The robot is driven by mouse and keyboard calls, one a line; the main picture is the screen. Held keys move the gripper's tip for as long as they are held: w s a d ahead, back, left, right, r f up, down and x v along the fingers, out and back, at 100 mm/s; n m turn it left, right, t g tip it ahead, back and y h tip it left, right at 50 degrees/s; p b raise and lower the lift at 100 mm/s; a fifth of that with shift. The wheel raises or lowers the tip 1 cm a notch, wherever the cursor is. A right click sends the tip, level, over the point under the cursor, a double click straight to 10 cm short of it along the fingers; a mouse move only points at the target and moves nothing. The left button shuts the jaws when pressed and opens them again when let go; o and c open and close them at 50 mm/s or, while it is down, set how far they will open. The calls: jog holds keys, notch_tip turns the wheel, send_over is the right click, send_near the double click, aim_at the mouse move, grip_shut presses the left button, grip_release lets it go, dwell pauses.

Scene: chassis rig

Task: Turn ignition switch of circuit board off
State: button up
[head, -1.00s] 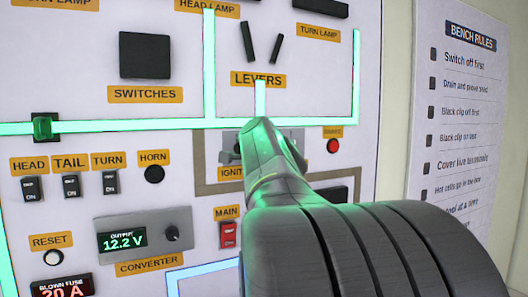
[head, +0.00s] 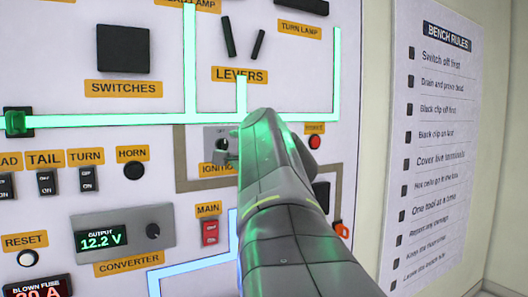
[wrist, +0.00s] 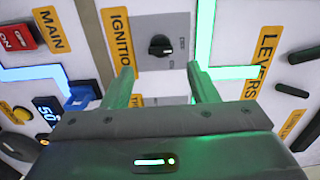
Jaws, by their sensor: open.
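The ignition switch (wrist: 160,46) is a black rotary knob on a grey plate, beside the yellow IGNITION label (wrist: 121,30) in the wrist view. My gripper (wrist: 162,73) is open, with its two fingers spread either side of the knob in that picture and nothing between them. I cannot see the fingers touching the knob. In the head view the grey ignition plate (head: 212,134) shows left of my gripper (head: 262,132), which hides the plate's right side and part of its label. The knob's exact setting is too small to read.
The red MAIN switch (head: 210,232) sits below the ignition plate. A red button (head: 314,142) is to its right, and the black levers (head: 228,37) are above. A glowing green circuit line (head: 241,95) runs close by. The converter (head: 123,240) reads 12.2 V.

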aim_at(224, 145)
jog(key=v, duration=0.5)
jog(key=shift+s+d+b, duration=0.1)
jog(key=shift+b, duration=0.25)
jog(key=p+x, duration=0.2)
jog(key=x, duration=1.1)
jog(key=shift+w+a, duration=0.3)
